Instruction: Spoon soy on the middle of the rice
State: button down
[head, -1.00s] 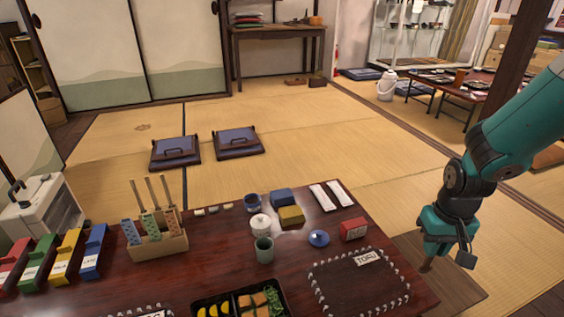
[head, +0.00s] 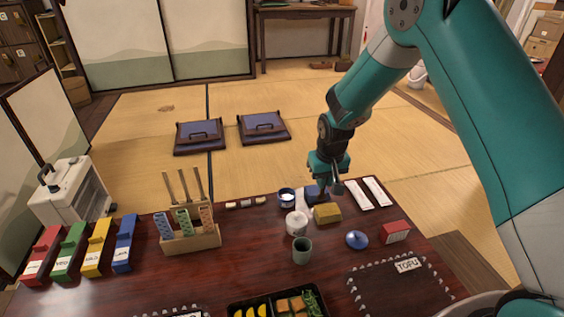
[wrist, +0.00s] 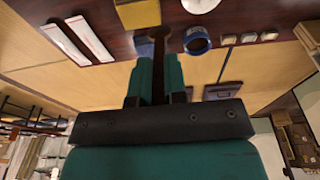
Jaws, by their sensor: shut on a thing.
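My gripper (head: 326,188) is over the far edge of the table, beside a blue box (head: 313,193) and a yellow box (head: 327,213). In the wrist view its two teal fingers (wrist: 158,80) are closed on a dark brown, narrow wooden utensil (wrist: 158,42), likely the spoon; its tip is hard to make out. A bento box (head: 238,310) with yellow and orange food is cut off at the bottom edge. I cannot identify rice or soy.
A white lidded pot (head: 297,223), a green cup (head: 302,251), a blue dish (head: 357,240) and a red box (head: 396,232) stand near. A utensil holder (head: 190,238) is at left. White wrapped strips (head: 368,193) lie right. A dark mat (head: 400,290) has bare room.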

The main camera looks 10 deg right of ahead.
jog(key=w+a+f+t+p, duration=0.1)
jog(key=w+a, duration=0.2)
jog(key=w, duration=0.2)
jog(key=w+a+f+t, duration=0.1)
jog(key=w+a, duration=0.3)
jog(key=w, duration=0.2)
notch_tip(320, 180, down, 6)
jog(key=b, duration=0.5)
jog(key=shift+d, duration=0.15)
jog(key=shift+s+f, duration=0.1)
jog(key=shift+f, duration=0.6)
dwell(1.2)
notch_tip(320, 180, up, 7)
jog(key=p, duration=0.5)
dwell(0.4)
dwell(0.5)
